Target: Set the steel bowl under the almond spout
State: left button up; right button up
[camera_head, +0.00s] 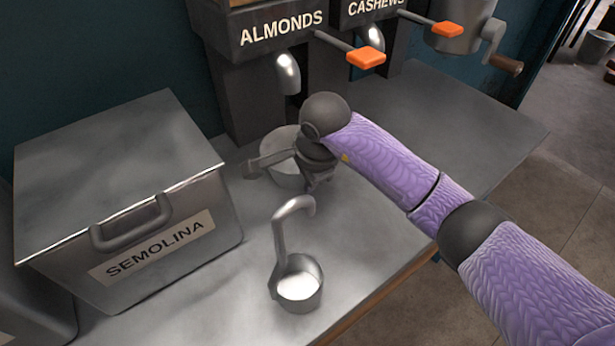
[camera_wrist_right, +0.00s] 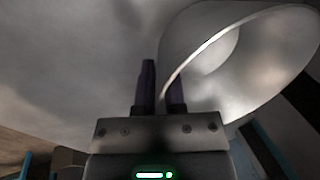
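The steel bowl (camera_head: 286,174) is on or just above the metal counter, below and in front of the almond spout (camera_head: 288,74). Whether it is directly under the spout I cannot tell. My right gripper (camera_head: 318,180) is at the bowl's right side, partly hidden by its own wrist in the head view. In the right wrist view its two dark fingers (camera_wrist_right: 161,90) are close together, with the wall of the bowl (camera_wrist_right: 270,70) running between them. They look shut on the rim. The almond dispenser (camera_head: 262,50) stands behind. My left gripper is not in view.
A large semolina bin (camera_head: 120,200) stands at left. Orange levers (camera_head: 366,57) stick out from the dispensers. The counter (camera_head: 450,120) is clear at right.

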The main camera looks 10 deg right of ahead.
jog(key=shift+o, duration=1.4)
jog(key=p+v, duration=0.6)
jog(key=v, duration=0.6)
jog(key=shift+s+r, duration=0.1)
jog(key=shift+r, duration=0.05)
